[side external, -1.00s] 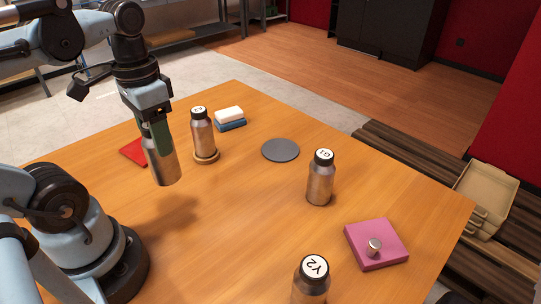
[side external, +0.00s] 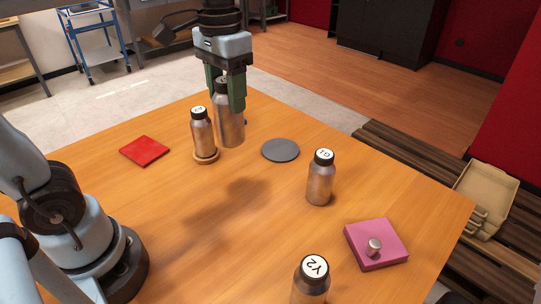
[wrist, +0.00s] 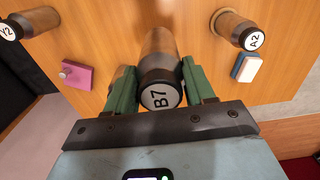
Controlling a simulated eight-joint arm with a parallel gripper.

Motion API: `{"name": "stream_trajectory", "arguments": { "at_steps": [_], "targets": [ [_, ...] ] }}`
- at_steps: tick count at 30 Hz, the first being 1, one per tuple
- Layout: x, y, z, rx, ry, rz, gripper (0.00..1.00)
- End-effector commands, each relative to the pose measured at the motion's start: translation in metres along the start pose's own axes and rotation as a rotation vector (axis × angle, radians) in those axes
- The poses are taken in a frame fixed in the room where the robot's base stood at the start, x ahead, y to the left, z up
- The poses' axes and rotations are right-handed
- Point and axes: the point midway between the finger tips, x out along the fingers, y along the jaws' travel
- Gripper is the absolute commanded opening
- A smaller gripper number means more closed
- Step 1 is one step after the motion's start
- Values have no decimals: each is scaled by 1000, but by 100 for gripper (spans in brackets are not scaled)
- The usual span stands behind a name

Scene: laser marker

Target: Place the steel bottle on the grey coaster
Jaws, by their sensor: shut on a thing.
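My gripper (side external: 225,92) is shut on a steel bottle (side external: 229,126) with a black cap, held upright above the table. In the wrist view the bottle (wrist: 160,45) sits between the green fingers (wrist: 158,84), its cap label reading B7. The grey coaster (side external: 280,150) is a flat, empty disc on the table, right of the held bottle in the side view. I cannot make out the coaster in the wrist view.
A bottle (side external: 202,135) on a round wooden base stands just left of the held one. Bottles G1 (side external: 320,180) and Y2 (side external: 312,278) stand nearer the camera. A red square (side external: 145,151), a pink block (side external: 375,243) and a white-and-blue block (wrist: 246,68) are also on the table.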

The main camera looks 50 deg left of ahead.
Motion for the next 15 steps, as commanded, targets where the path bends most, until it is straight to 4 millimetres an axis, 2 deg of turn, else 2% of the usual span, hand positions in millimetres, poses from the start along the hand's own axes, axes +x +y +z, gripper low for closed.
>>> {"name": "stream_trajectory", "arguments": {
  "at_steps": [1, 9, 15],
  "targets": [
    [0, 5, -14, 3, 0, 0, 19],
    [9, 32, -78, 5, 0, -1, 19],
    [22, 52, -113, 5, 0, -1, 19]
  ]
}}
